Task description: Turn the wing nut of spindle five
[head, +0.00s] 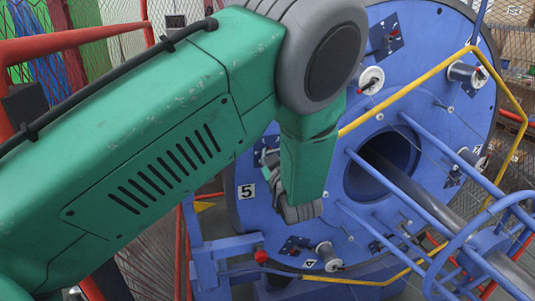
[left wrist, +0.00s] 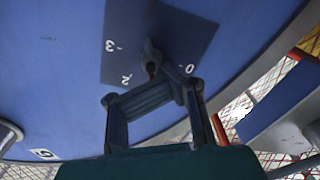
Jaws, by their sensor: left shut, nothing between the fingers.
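In the left wrist view the dark plate (left wrist: 185,30) carries white marks 0, 2 and 3. A small dark wing nut (left wrist: 152,57) with a reddish spot stands on it between the marks. My left gripper (left wrist: 150,94) is shut and empty, just below the wing nut in that view; I cannot tell whether they touch. My right gripper is not in view.
The large blue disc (head: 350,232) bears other spindles, such as a spool (head: 328,256) at the bottom. A yellow guard rail (head: 405,97) and blue bars (head: 415,200) cross in front at right. A red rail (head: 70,42) stands at upper left.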

